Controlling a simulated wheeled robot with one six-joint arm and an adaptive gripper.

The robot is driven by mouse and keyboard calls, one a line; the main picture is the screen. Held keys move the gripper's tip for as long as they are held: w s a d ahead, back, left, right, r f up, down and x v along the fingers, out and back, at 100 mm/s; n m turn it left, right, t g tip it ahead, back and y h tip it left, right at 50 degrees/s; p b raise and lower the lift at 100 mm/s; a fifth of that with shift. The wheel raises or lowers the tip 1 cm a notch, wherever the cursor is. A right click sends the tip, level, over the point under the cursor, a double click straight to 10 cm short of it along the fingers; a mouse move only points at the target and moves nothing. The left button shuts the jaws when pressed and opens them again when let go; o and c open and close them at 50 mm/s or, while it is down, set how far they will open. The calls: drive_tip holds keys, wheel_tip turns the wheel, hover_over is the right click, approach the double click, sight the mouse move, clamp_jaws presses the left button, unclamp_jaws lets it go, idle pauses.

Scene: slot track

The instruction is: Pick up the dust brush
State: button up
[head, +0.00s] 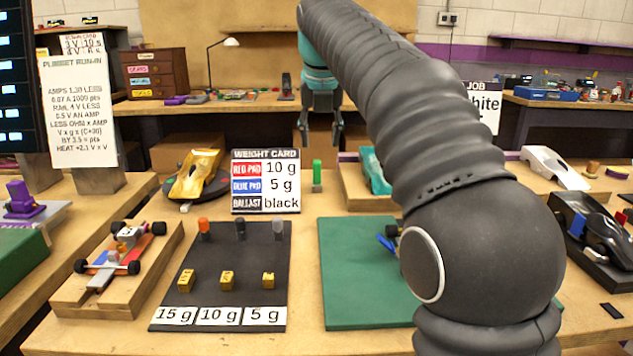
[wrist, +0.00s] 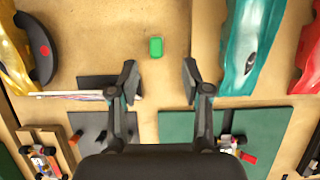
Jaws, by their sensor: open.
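A small green upright block (head: 317,175), which looks like the dust brush, stands on the bench just right of the weight card; I cannot make out bristles. In the wrist view its green top (wrist: 155,47) lies beyond my fingertips, roughly midway between them and slightly left. My gripper (head: 320,148) points down, open and empty, above and apart from the green block in the head view. Both open fingers also show in the wrist view (wrist: 160,82), with bare bench between them.
The weight card (head: 266,181) stands close left of the block. A yellow car body (head: 196,176) is further left, and a teal car body (head: 374,170) is close right. In front are a dark weight board (head: 223,255) and a green mat (head: 350,280).

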sight(317, 161)
drive_tip(key=x, duration=0.2)
drive_tip(key=b+x, duration=0.1)
drive_tip(key=x, duration=0.5)
drive_tip(key=shift+s+a+f+b, duration=0.1)
drive_tip(key=shift+s+a+b, duration=0.05)
drive_tip(key=shift+a+b, duration=0.2)
clamp_jaws()
